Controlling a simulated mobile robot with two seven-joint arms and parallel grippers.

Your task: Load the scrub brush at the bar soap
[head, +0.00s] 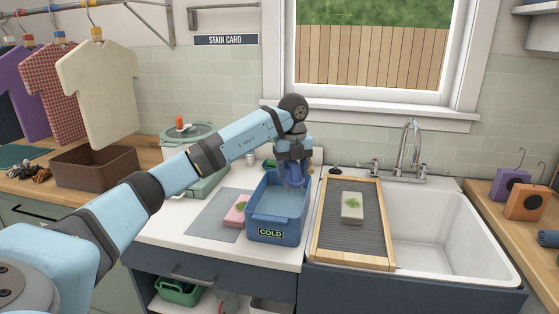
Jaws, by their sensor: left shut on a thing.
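My left gripper (292,172) points down over the back of the blue basin (277,238) marked COLD. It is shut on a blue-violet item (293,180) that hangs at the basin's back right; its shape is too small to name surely. I cannot make out a scrub brush or a bar of soap for certain. A pale block-like piece with a green mark (352,207) lies on the ribbed washboard (317,225). A pink piece with a green mark (238,208) lies on the grey mat (203,227), left of the basin. My right gripper is not in view.
The white sink (465,240) and its tap (412,150) are at the right. A pot (187,132) stands behind the mat. A brown box (95,168) sits on the left counter.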

